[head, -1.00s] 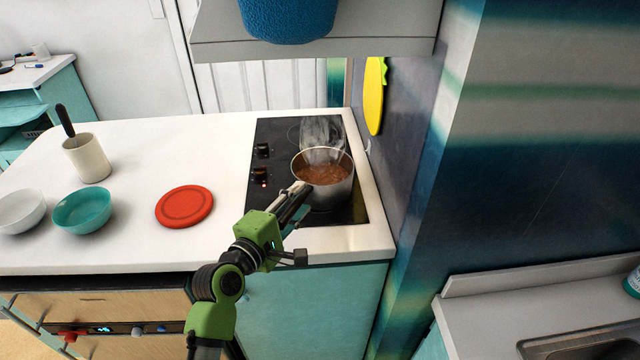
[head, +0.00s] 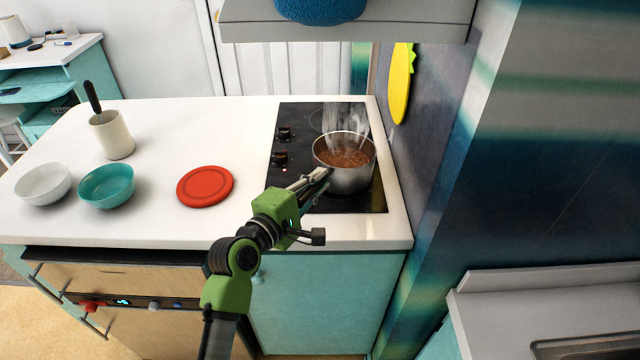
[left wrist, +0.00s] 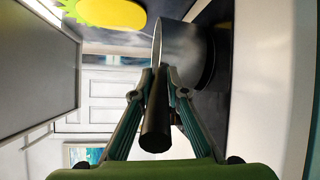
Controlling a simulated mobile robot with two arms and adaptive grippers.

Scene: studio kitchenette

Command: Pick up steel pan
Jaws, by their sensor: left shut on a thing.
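The steel pan (head: 352,180) holds a brown, steaming liquid. It is at the front right burner of the black cooktop (head: 290,190); whether its base touches the glass I cannot tell. My left gripper (head: 318,180) reaches in from the front left and is shut on the pan's handle. In the left wrist view the dark handle (left wrist: 156,115) lies between the two fingers of the left gripper (left wrist: 158,85), with the pan's steel side (left wrist: 188,55) beyond them. My right gripper is not in view.
A red round plate (head: 205,186), a teal bowl (head: 107,187), a white bowl (head: 43,185) and a utensil crock (head: 112,136) stand left on the counter. A wall (head: 430,130) stands close at right.

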